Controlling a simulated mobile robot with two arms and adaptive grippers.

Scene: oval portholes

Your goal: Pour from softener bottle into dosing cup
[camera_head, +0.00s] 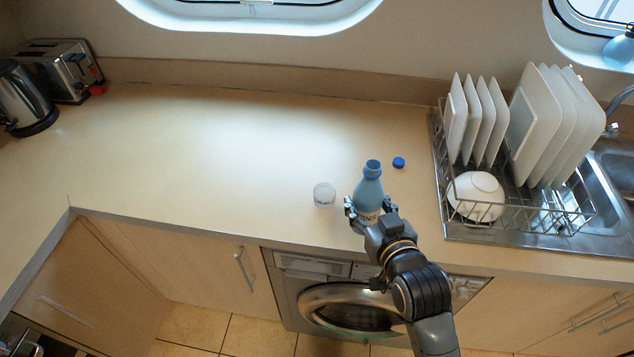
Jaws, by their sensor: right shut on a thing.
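The blue softener bottle (370,184) stands upright near the counter's front edge, its mouth open at the top. My right gripper (368,207) is shut on the lower part of the bottle, hiding some of its label. I cannot tell whether the bottle's base touches the counter. The clear dosing cup (324,194) stands on the counter just left of the bottle, apart from it; I cannot make out any liquid inside. A blue cap (398,162) lies on the counter behind and right of the bottle. My left gripper is not in view.
A wire dish rack (522,225) with white plates (545,122) and a bowl (476,195) stands to the right beside the sink (618,172). A kettle (24,99) and toaster (62,70) are at the far left. The counter (210,140) between is clear.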

